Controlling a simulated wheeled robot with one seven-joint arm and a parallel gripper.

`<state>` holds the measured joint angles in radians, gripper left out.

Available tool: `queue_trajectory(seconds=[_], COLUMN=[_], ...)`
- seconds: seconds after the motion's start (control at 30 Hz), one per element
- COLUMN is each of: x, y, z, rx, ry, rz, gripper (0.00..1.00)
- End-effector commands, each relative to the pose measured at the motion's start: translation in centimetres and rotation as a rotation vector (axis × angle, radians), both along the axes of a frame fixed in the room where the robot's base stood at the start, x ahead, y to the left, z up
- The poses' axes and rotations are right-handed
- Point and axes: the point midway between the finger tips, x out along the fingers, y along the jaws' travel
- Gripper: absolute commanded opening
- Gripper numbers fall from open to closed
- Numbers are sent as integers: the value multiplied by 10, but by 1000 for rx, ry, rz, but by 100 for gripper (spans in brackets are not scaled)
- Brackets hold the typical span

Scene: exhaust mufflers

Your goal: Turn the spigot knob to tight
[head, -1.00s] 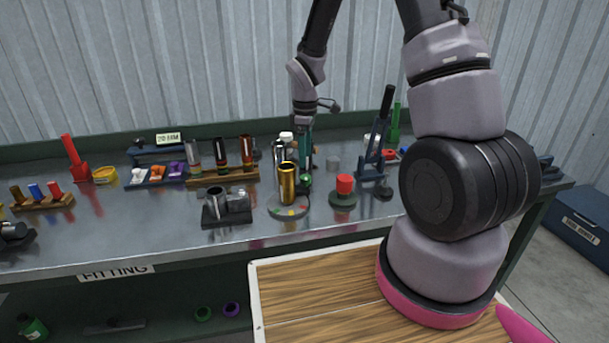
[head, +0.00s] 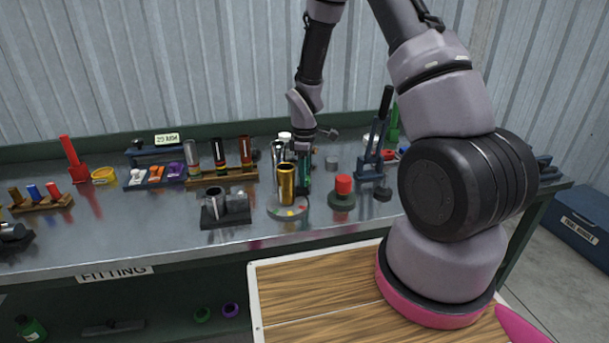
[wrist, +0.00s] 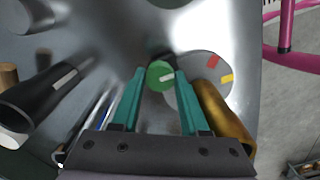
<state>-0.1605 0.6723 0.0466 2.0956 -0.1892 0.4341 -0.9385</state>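The spigot knob (wrist: 154,79) is a green round cap with a white pointer bar, seen from above in the wrist view. Beside it is a grey disc (wrist: 207,66) with a red mark and a yellow mark. A brass tube (wrist: 226,116) stands on that disc; in the head view the tube (head: 287,184) and disc (head: 279,211) are at the bench's middle. My gripper (wrist: 158,72) has its teal fingers apart, one on each side of the knob; contact cannot be told. In the head view my gripper (head: 304,182) is low behind the tube, and the knob is hidden.
A red-capped button (head: 343,184) and a dark lever press (head: 372,150) stand to the right. A silver tube (head: 278,155) is close on the left. A holder with metal cups (head: 226,212) is front left. The bench front (head: 130,245) is clear.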

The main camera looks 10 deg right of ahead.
Motion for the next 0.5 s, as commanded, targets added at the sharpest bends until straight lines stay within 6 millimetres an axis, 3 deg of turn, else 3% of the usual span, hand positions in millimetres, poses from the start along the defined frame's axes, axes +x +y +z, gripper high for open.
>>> queue_trajectory(seconds=[0.5], x=[0], y=[0], z=[0], rx=[0], ry=[0], rz=[-126], gripper=[0])
